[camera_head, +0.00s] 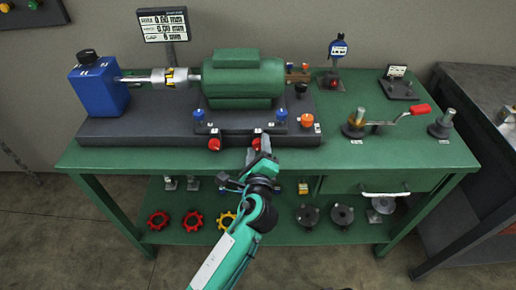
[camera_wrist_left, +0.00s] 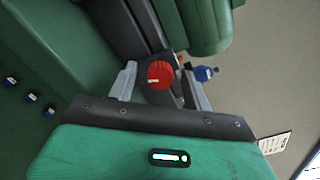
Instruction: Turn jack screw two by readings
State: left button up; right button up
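A green motor (camera_head: 243,78) sits on a dark base plate (camera_head: 130,130) on the green bench. Two red knobs are at the plate's front edge, a left one (camera_head: 214,144) and a right one (camera_head: 257,143); their labels are too small to read. My left gripper (camera_head: 262,153) is at the right red knob. In the left wrist view, a red knob (camera_wrist_left: 160,75) lies between the open fingers (camera_wrist_left: 160,88), with gaps on both sides. A readout display (camera_head: 164,24) stands behind the bench with lines in mm; its digits are hard to read. My right gripper is not in view.
Blue knobs (camera_head: 198,114), an orange knob (camera_head: 307,120) and a black knob (camera_head: 301,89) surround the motor. A blue block (camera_head: 98,86) stands at left. The bench's front strip is mostly clear.

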pick_arm(q)
jog(key=shift+s, duration=0.3)
jog(key=s, duration=1.3)
jog(key=shift+s+b, duration=0.15)
jog(key=shift+b, duration=0.3)
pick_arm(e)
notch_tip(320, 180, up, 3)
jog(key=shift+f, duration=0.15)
